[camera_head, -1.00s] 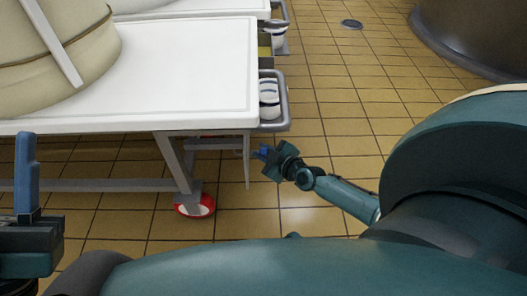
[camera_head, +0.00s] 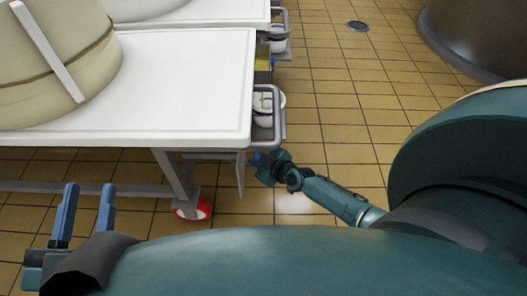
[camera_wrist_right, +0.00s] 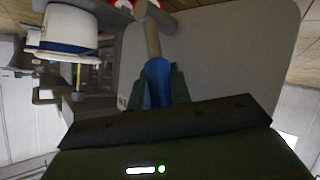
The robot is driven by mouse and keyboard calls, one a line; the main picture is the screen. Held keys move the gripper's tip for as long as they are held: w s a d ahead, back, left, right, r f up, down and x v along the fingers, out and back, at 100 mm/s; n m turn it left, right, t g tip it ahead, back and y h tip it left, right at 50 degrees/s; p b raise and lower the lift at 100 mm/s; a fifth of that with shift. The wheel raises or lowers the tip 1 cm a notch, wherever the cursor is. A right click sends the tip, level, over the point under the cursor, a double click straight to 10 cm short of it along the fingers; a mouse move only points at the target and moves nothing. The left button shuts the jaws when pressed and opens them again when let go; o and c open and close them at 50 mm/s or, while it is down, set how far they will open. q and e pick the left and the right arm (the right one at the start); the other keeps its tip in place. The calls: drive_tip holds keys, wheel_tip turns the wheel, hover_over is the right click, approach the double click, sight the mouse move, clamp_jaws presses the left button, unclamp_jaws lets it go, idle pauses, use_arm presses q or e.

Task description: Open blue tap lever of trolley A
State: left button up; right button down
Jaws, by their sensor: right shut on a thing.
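The near trolley (camera_head: 200,85), a white table on grey legs, stands left of centre in the head view. My right gripper (camera_head: 256,159) is low beside its right end, below the tabletop. In the right wrist view, my right gripper (camera_wrist_right: 156,88) is shut, with blue between its dark sides and a pale rod just beyond, which looks like the tap lever (camera_wrist_right: 152,40). I cannot clearly separate blue fingers from blue lever. My left gripper (camera_head: 83,215) is open and empty at the lower left, its two blue fingers pointing up.
A red-rimmed caster (camera_head: 193,209) is below. A second trolley (camera_head: 200,20) stands behind.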

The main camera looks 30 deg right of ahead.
drive_tip(key=shift+w+d+r, duration=0.1)
drive_tip(key=shift+w+r, duration=0.05)
drive_tip(key=shift+r, duration=0.15)
drive_tip(key=shift+w+d+m+g+p, duration=0.35)
drive_tip(key=shift+w+m+g+p, duration=0.1)
drive_tip(key=shift+g+p, duration=0.2)
use_arm(q)
drive_tip(key=shift+s+d+f+y+b, duration=0.1)
drive_tip(key=shift+d+f+y+b, duration=0.05)
drive_tip(key=shift+f+y+b, duration=0.2)
use_arm(e)
drive_tip(key=shift+w+d+m+g+y, duration=0.3)
drive_tip(key=shift+w+g+y, duration=0.3)
drive_tip(key=shift+g, duration=0.25)
drive_tip(key=c, duration=1.3)
unclamp_jaws()
drive_tip(key=shift+r, duration=0.1)
use_arm(q)
drive_tip(key=shift+r, duration=0.1)
